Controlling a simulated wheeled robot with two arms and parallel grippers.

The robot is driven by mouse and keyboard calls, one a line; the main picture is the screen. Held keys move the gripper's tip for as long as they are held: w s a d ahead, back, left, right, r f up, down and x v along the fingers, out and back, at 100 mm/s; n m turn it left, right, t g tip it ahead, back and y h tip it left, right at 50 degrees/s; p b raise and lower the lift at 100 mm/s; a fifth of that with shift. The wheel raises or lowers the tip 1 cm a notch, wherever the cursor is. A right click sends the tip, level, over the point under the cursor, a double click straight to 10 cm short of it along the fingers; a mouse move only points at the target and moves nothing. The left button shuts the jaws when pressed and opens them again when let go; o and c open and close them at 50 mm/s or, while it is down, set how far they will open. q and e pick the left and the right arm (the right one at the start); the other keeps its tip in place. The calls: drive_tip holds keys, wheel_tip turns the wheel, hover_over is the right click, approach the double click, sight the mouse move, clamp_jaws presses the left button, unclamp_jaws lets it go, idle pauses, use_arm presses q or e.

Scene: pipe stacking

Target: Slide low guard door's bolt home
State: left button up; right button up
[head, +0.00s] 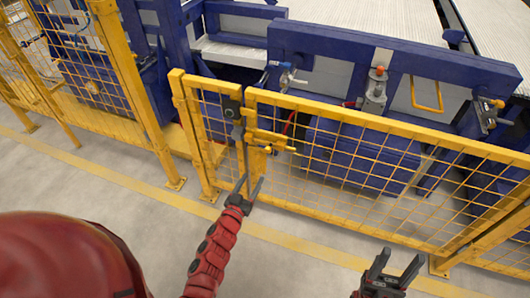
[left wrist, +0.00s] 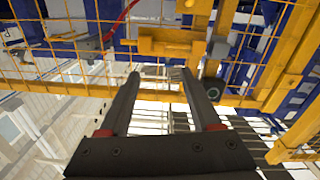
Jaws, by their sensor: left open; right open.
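The low guard door (head: 385,165) is a yellow frame with mesh, standing in line with the yellow fence post to its left. Its yellow bolt assembly (head: 272,138) sits near the top of the door's left edge, beside the post. In the left wrist view the yellow bolt assembly (left wrist: 172,42) lies just beyond the fingertips. How far the bolt reaches across the gap is too small to tell. My left gripper (head: 251,183) is open and empty, below the bolt and apart from it. My right gripper (head: 392,257) is open and empty at the lower right.
A narrow yellow mesh panel (head: 215,125) stands left of the door, with a dark box (head: 231,108) at its edge. Blue machinery (head: 355,150) stands behind the fence. The grey floor (head: 120,190) in front, with a yellow line, is clear.

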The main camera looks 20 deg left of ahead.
sight(267, 152)
use_arm(q)
drive_tip(key=w+b, duration=0.1)
drive_tip(key=w, duration=0.7)
drive_tip(key=w+b, duration=0.1)
drive_tip(key=w, duration=0.4)
drive_tip(key=shift+d+f+b, duration=0.15)
drive_tip(key=shift+d+b, duration=0.2)
drive_tip(key=shift+w, duration=0.6)
drive_tip(key=shift+d, duration=0.1)
clamp_jaws()
